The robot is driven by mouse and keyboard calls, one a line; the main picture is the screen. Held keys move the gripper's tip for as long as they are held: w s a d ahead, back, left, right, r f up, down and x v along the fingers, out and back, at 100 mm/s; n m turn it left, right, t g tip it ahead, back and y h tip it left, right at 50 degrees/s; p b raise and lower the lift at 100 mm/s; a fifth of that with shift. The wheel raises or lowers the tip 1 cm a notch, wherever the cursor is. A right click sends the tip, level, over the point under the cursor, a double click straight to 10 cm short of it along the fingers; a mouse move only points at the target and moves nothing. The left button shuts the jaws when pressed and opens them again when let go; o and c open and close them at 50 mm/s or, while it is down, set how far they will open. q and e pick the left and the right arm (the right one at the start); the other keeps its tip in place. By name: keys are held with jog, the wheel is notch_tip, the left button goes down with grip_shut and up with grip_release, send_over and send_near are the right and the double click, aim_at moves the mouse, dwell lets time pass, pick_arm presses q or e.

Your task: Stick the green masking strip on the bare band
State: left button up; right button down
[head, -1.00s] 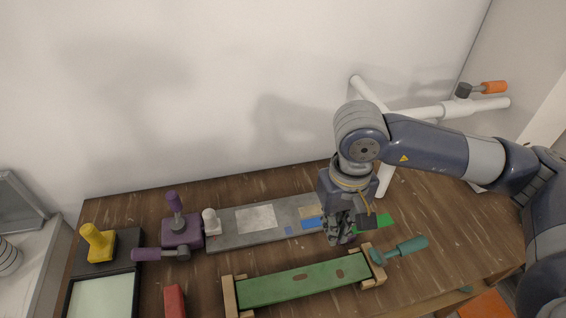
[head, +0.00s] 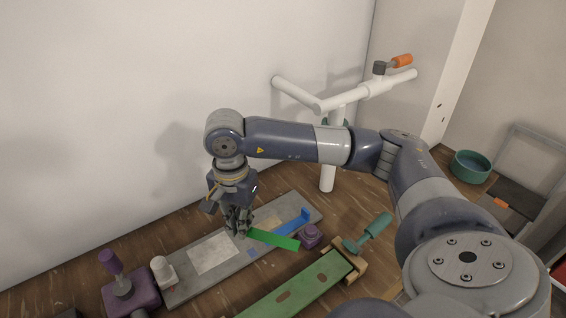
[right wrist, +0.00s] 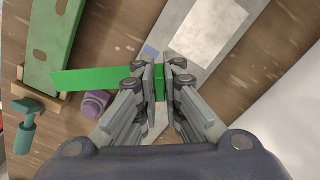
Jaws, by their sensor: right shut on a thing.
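My right gripper (head: 238,222) is shut on one end of the green masking strip (head: 273,239). The strip sticks out to the right from the fingers in the head view. In the right wrist view the strip (right wrist: 95,78) passes between the two fingers (right wrist: 160,80), its longer part to the left. The gripper is over the middle of a long grey board (head: 183,287), which has a pale patch (head: 213,253) left of the fingers. I cannot tell which part is the bare band, or whether the strip touches the board. My left gripper is not in view.
A blue strip (head: 291,222) lies toward the board's right end.

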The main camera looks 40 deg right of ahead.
jog(key=w+d+m+p, duration=0.3)
jog(key=w+d+m, duration=0.2)
jog(key=d+m, duration=0.55)
jog(key=m+p, duration=0.2)
jog(key=m, duration=1.2)
send_over(286, 199)
jog(key=shift+m, duration=0.25)
jog(key=shift+f+b, duration=2.75)
jog(key=shift+f, duration=1.35)
jog(key=shift+f, duration=0.15)
jog(key=c, duration=1.7)
grip_release()
jog(key=shift+o, duration=0.2)
